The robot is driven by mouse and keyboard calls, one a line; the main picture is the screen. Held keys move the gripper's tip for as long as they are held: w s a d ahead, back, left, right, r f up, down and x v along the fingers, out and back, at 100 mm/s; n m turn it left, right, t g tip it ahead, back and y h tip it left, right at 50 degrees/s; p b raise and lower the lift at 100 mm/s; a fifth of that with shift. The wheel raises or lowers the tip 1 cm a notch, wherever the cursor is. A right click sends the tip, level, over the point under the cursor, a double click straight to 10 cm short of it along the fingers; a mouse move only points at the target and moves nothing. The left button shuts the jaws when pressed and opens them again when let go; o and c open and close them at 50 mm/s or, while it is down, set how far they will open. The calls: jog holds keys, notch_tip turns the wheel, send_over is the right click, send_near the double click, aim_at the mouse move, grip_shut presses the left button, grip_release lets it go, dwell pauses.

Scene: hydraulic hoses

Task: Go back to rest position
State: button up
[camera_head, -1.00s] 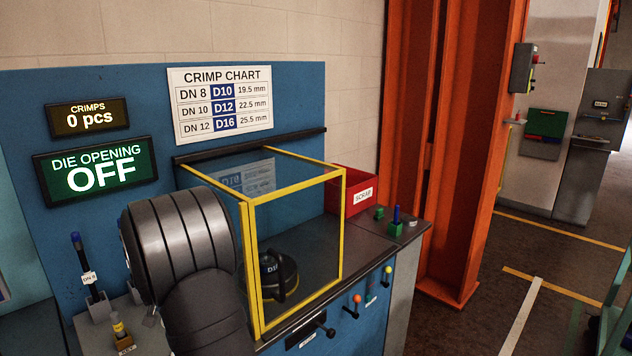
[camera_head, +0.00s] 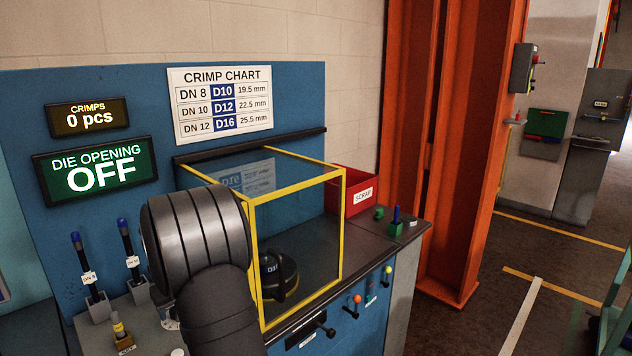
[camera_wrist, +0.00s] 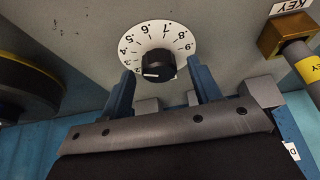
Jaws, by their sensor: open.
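My gripper (camera_wrist: 160,72) is open in the wrist view, with its two blue fingers apart and nothing held. A black knob (camera_wrist: 158,66) on a white numbered dial (camera_wrist: 130,52) shows between and beyond the fingertips. I cannot tell how far the fingers are from the knob. In the head view my dark arm stands in front of the bench and hides my gripper.
A yellow-framed clear guard (camera_head: 340,235) encloses a black die (camera_head: 278,275). Two blue-topped hoses (camera_head: 85,265) (camera_head: 130,250) stand at the left. A brass holder (camera_wrist: 272,42) with a KEY label is near my gripper. A red scrap bin (camera_head: 352,192) stands behind the guard.

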jog(key=v, duration=1.3)
jog(key=shift+r, duration=0.25)
jog(key=shift+w+d, duration=0.1)
jog(key=x, duration=1.4)
jog(key=shift+s, duration=0.25)
jog(key=shift+r+m, duration=0.25)
jog(key=shift+m, duration=0.25)
jog(key=shift+m+h, duration=0.3)
jog(key=shift+d, duration=0.1)
